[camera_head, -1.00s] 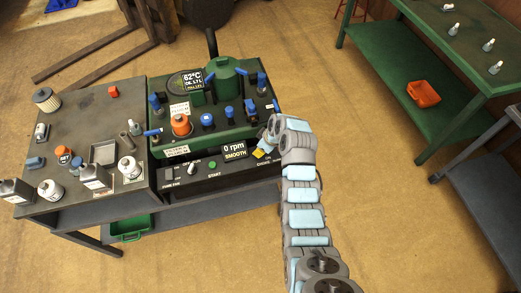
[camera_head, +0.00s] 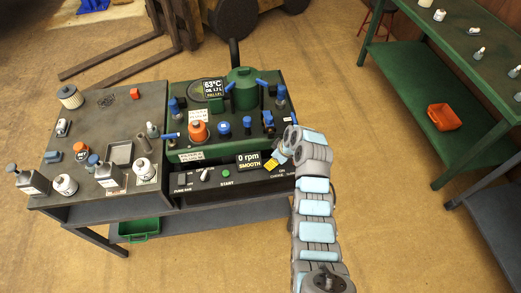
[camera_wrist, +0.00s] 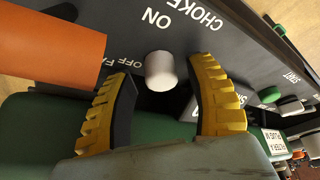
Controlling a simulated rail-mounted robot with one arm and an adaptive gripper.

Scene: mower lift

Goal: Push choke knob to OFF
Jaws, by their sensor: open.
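The choke knob (camera_wrist: 160,70) is a short pale cylinder on the dark control panel (camera_wrist: 125,30), under the words CHOKE and ON. My gripper (camera_wrist: 168,105) has yellow ribbed fingers, open, one on each side of the knob in the wrist view. I cannot tell whether either finger touches it. In the head view my gripper (camera_head: 273,162) is at the right end of the panel, and the arm hides the knob there.
An orange cylinder (camera_wrist: 55,45) stands close by the left finger in the wrist view. A bench (camera_head: 100,115) with bottles and cans stands to the left.

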